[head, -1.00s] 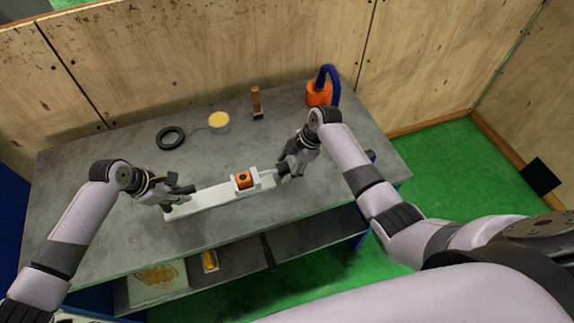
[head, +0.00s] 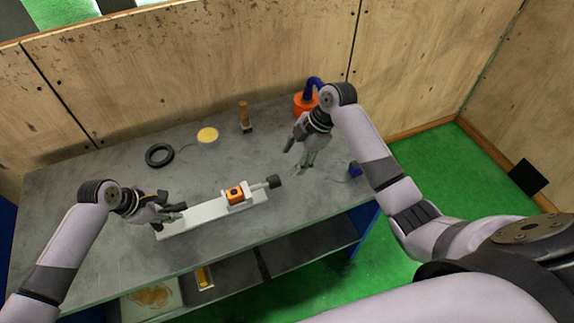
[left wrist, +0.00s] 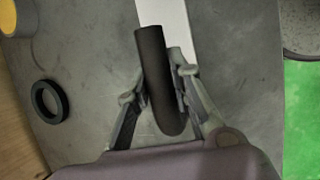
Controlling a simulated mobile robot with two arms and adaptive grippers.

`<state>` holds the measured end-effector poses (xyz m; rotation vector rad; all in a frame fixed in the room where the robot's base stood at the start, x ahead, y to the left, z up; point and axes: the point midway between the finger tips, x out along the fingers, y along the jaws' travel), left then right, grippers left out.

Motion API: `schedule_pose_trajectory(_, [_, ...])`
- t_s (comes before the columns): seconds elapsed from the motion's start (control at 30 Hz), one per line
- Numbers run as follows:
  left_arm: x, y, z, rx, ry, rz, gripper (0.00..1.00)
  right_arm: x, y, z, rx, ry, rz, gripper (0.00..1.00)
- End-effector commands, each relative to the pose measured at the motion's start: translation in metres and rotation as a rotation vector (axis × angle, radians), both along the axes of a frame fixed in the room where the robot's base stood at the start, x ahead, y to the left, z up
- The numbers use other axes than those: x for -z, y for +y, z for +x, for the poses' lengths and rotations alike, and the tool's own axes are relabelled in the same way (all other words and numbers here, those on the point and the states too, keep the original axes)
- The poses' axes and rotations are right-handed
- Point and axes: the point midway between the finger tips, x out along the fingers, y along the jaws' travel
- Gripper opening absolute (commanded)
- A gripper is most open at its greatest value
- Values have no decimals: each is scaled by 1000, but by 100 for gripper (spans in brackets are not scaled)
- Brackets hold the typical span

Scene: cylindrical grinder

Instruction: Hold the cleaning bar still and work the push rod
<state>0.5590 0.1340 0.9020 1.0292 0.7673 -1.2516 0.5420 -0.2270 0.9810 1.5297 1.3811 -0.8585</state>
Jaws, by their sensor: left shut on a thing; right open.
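The cleaning bar (head: 192,220) is a long white bar lying on the grey table. An orange block (head: 235,195) sits on it towards its right end. The push rod (head: 274,182) sticks out at the right end with a dark knob. My left gripper (head: 178,211) is at the bar's left end. In the left wrist view my left gripper (left wrist: 154,90) is shut around a dark round handle (left wrist: 152,50), with the white bar (left wrist: 178,18) beyond it. My right gripper (head: 294,162) is open and empty, apart from the knob, to its right and further back.
A black ring (head: 159,155), a yellow-topped round tin (head: 207,135), a wooden-handled brush (head: 244,117) and an orange container with a blue hose (head: 305,104) stand towards the table's back. A small blue thing (head: 355,169) is near the right edge. The shelf below holds trays.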

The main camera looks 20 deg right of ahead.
Motion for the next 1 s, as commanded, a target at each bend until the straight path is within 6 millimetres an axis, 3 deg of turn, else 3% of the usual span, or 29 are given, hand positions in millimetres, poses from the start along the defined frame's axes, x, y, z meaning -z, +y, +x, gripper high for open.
schedule_pose_trajectory(0.43, [1, -1, -1, 2, 2, -1, 0, -6, -2, -1, 0, 1, 1, 53])
schedule_pose_trajectory(0.47, [1, -1, -1, 2, 2, -1, 21, -6, -2, -1, 0, 1, 1, 53])
schedule_pose_trajectory(0.5, [1, -1, -1, 2, 2, -1, 23, -6, -2, -1, 0, 1, 1, 53])
schedule_pose_trajectory(0.8, [0, -1, -1, 1, 2, -1, 43, -6, -2, -1, 0, 1, 1, 53])
schedule_pose_trajectory(1.0, [0, -1, 0, 1, 1, -1, 44, -5, -2, -1, 0, 1, 1, 53])
